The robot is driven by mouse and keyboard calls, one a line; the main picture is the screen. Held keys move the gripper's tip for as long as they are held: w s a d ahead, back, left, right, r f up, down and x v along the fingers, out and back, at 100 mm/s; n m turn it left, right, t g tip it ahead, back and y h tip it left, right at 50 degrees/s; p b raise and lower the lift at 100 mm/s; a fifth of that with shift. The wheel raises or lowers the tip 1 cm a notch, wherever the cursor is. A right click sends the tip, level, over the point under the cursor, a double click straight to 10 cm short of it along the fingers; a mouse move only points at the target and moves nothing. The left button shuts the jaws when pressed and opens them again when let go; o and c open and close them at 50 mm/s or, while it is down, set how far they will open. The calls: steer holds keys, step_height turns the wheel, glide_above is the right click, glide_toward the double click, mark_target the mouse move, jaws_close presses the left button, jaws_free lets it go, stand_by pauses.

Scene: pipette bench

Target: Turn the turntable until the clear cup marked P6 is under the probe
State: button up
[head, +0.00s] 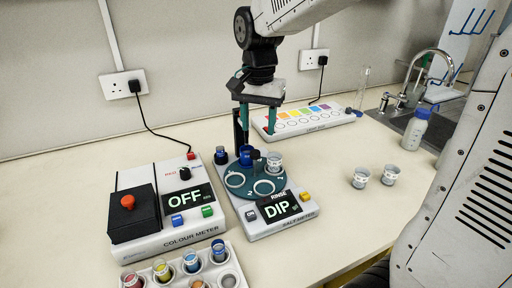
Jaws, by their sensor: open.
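The teal turntable (243,190) sits on the salt meter (283,226), with empty white-ringed places at its front. A clear cup (275,163) stands at its right side; I cannot read its mark. A blue cup (245,157) stands at the back. My gripper (258,138) is open and points down over the back of the turntable, its fingers apart. A small dark post (256,155) shows below between the fingers; I cannot tell whether they touch it. The probe is not clearly seen; a dark upright stands behind the left finger.
Two clear cups (361,178) (391,175) stand on the bench at right, marks unreadable. A dark blue cup (221,156) is left of the turntable. The salt meter screen reads DIP. The colour meter (165,244), reading OFF, is at left; a rack (239,263) of coloured cups is in front.

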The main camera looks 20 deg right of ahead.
mark_target(255, 152)
steer(key=shift+w+a+f, duration=0.1)
steer(key=shift+w+f, duration=0.2)
steer(key=shift+w, duration=0.3)
steer(key=shift+w+f+m, duration=0.15)
steer(key=shift+f+m, duration=0.1)
steer(key=shift+m, duration=0.05)
step_height(255, 152, down, 7)
steer(key=shift+f, duration=0.15)
jaws_close()
